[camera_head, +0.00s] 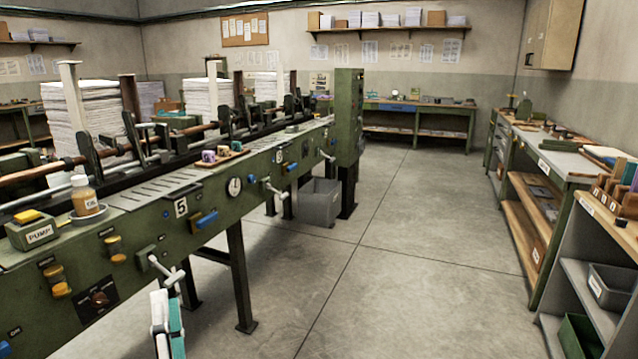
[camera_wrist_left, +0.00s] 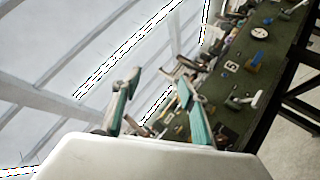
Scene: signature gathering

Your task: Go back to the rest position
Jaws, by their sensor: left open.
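My left gripper (camera_head: 167,318) shows at the bottom of the head view as a white and teal shape, in front of the green machine (camera_head: 215,190). It is beneath a grey T-shaped lever (camera_head: 166,270) on the machine's front; I cannot tell the exact gap. In the left wrist view, the two teal fingers of my left gripper (camera_wrist_left: 157,84) stand apart with nothing between them. The machine (camera_wrist_left: 225,88) lies beyond and to the right of the fingers there. My right gripper is in neither view.
An oil bottle (camera_head: 85,197) stands in a dish on the machine, beside the pump box (camera_head: 37,232). A grey bin (camera_head: 320,205) sits on the floor by the machine's far end. Shelving benches (camera_head: 540,150) line the right wall. The central floor (camera_head: 400,250) is clear.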

